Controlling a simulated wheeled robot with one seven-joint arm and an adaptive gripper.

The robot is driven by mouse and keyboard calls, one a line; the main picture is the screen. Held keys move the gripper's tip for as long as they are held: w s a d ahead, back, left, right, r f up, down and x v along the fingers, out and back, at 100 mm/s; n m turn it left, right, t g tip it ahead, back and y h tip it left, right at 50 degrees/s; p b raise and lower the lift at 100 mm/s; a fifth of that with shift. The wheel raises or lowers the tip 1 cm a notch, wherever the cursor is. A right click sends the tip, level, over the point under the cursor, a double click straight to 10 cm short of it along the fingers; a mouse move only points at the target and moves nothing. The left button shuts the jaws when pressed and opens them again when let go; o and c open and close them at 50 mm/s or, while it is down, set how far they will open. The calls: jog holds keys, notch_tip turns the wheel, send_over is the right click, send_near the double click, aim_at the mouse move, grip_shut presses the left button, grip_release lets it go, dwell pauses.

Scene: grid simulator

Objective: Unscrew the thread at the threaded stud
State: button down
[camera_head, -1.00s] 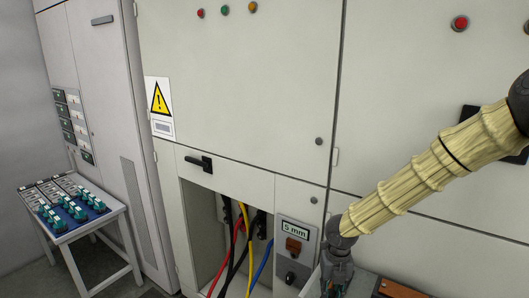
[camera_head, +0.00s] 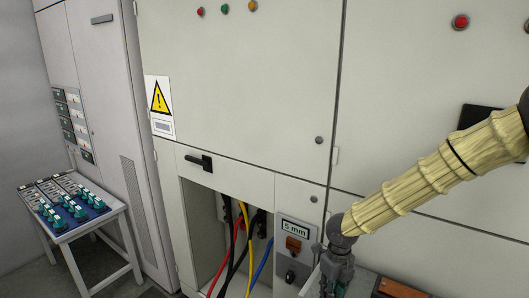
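My gripper (camera_head: 335,272) hangs from the sleeved arm at the lower right, pointing down over a box or tray low in the picture. Its fingertips are too small and dark to tell whether they are open or shut, or whether they hold anything. I cannot make out a threaded stud for certain. An open compartment (camera_head: 185,222) in the cabinet shows red, black, yellow and blue cables (camera_head: 248,250) running to dark terminals at the back. The ends at the terminals are small and partly in shadow.
A black handle (camera_head: 201,162) sticks out above the compartment. A small table (camera_head: 60,238) with several teal-handled tools stands at left. Tall cabinet doors fill the background.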

jog(key=n, duration=0.4)
jog(key=c, duration=1.1)
grip_release()
jog(key=shift+d, duration=0.1)
jog(key=shift+c, duration=0.2)
jog(key=o, duration=0.3)
jog(key=shift+w+r, duration=0.1)
jog(key=shift+w, duration=0.1)
